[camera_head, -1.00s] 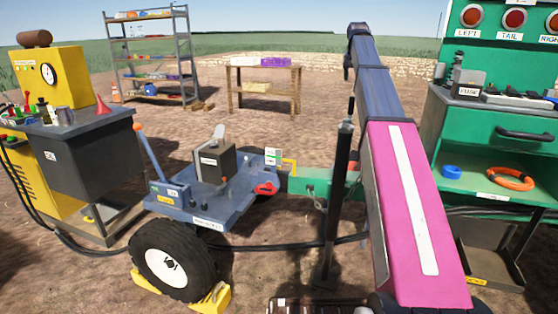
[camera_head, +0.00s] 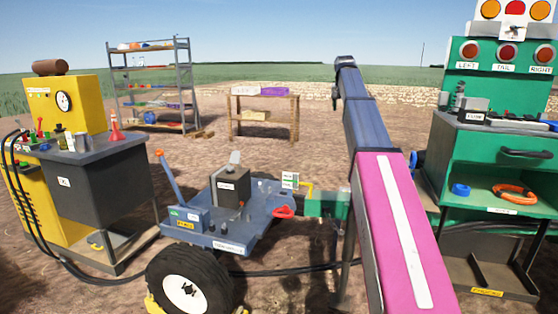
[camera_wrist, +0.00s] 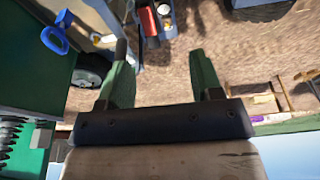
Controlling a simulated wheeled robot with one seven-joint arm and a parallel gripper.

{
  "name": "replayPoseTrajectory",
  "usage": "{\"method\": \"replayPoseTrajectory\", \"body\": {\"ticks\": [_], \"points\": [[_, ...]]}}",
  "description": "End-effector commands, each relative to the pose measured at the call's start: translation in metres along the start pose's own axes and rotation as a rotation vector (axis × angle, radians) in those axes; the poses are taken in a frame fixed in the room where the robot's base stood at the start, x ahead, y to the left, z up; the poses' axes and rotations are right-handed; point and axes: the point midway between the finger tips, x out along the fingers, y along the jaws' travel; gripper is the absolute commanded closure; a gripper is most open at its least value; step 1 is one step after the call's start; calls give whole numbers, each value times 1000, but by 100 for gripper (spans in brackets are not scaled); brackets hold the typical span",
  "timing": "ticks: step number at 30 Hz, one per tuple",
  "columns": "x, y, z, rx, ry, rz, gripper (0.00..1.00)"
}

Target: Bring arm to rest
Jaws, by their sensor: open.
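My arm, with a pink lower link and dark upper links, reaches up and forward in the head view. Its far end is beyond the trailer, and the fingers cannot be made out there. In the wrist view my gripper (camera_wrist: 160,78) has its two green fingers spread apart with nothing between them. Bare dirt and part of the trailer show beyond the fingers.
A blue wheeled trailer (camera_head: 222,232) stands left of my arm. A yellow machine (camera_head: 40,195) with a dark box is at the left. A green bench (camera_head: 475,175) with lamps stands close at the right. A shelf rack (camera_head: 117,90) and wooden table (camera_head: 235,110) stand behind.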

Motion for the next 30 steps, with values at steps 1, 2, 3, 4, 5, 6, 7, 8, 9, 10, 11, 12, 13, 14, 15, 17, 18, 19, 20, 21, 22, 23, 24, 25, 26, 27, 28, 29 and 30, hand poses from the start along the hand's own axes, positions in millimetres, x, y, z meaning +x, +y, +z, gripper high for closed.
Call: {"method": "replayPoseTrajectory", "body": {"ticks": [1, 2, 3, 4, 5, 6, 7, 8, 9, 10, 11, 12, 13, 14, 15, 17, 18, 19, 20, 21, 22, 23, 24, 25, 26, 27, 28, 29, 30], "points": [[0, 0, 0, 0, 0, 0, 40], [6, 0, 3, -2, -2, 0, 40], [11, 0, 6, -4, -4, 0, 40], [14, 0, 7, -6, -5, 0, 40], [17, 0, 9, -8, -6, 0, 40], [21, -1, 11, -10, -7, 0, 40], [25, -1, 13, -13, -8, 0, 40], [29, -1, 15, -15, -10, 0, 40], [34, -1, 18, -18, -11, -1, 40], [38, -1, 20, -20, -13, -1, 40], [43, -1, 23, -23, -16, 0, 40], [50, -2, 27, -27, -18, -1, 40], [54, -2, 29, -30, -20, -1, 40], [60, -2, 33, -33, -21, -1, 40], [68, -2, 37, -37, -24, -1, 40], [81, -2, 45, -44, -29, -2, 40], [89, -3, 50, -49, -32, -2, 40], [97, -3, 55, -53, -35, -2, 40], [104, -3, 60, -57, -38, -3, 40], [116, -3, 67, -64, -42, -3, 40], [124, -3, 74, -70, -45, -4, 40], [135, -3, 81, -76, -50, -4, 40], [149, -3, 92, -85, -56, -5, 40], [161, -3, 101, -92, -61, -6, 40], [173, -2, 110, -100, -66, -6, 40], [189, -2, 123, -110, -73, -7, 40], [200, -2, 133, -118, -77, -8, 40], [211, -1, 142, -126, -83, -9, 40], [226, 0, 156, -136, -89, -10, 40]]}}
